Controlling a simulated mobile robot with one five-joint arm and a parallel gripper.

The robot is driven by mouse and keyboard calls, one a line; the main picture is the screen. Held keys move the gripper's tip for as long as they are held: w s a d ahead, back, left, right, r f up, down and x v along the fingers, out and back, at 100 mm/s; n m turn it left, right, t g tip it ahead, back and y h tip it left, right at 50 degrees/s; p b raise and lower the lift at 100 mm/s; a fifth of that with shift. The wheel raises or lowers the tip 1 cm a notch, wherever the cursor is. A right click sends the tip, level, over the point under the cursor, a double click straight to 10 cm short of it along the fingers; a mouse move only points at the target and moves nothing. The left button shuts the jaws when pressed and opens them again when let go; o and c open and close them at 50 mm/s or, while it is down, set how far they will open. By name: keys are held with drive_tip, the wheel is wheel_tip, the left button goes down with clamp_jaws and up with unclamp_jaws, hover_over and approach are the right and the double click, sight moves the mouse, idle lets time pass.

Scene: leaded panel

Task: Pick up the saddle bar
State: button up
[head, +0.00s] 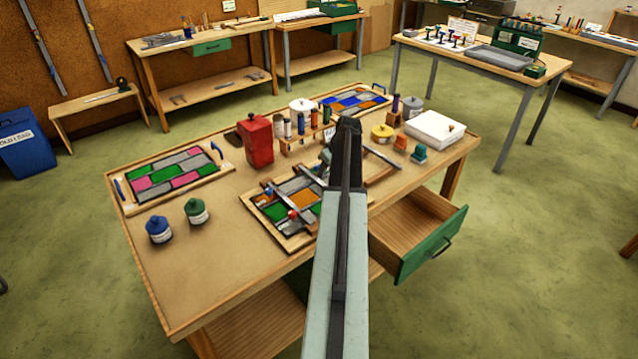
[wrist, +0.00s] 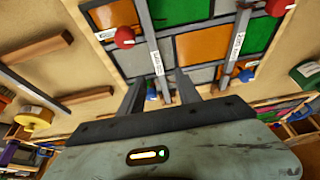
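A dark grey bar (head: 382,158) with a white label lies on wooden rests to the right of the leaded panel (head: 304,199); it looks like a saddle bar. In the wrist view this bar (wrist: 35,90) is at the left. Two more labelled grey bars, a nearer one (wrist: 154,45) and another (wrist: 238,35), cross the panel beside red and blue knobs; I cannot tell which bar is meant. My gripper (wrist: 161,84) is open and empty, its fingers apart. In view, the nearer bar's end lies between them; the height gap is unclear. My arm hides part of the panel in the head view.
A red can (head: 255,141), a rack of small bottles (head: 307,130), a yellow tin (head: 382,133) and a white box (head: 434,129) stand around the panel. A second panel (head: 172,175) lies at the left. A green-fronted drawer (head: 432,245) hangs open.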

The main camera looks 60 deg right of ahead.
sight(323, 184)
drive_tip(key=b+x, duration=0.7)
drive_tip(key=x, duration=0.1)
drive_tip(key=shift+s+d+f, duration=0.1)
drive_tip(key=shift+s+d, duration=0.05)
drive_tip(key=shift+s, duration=0.3)
drive_tip(key=shift+r, duration=0.2)
drive_tip(key=shift+c, duration=0.3)
clamp_jaws()
idle(0.5)
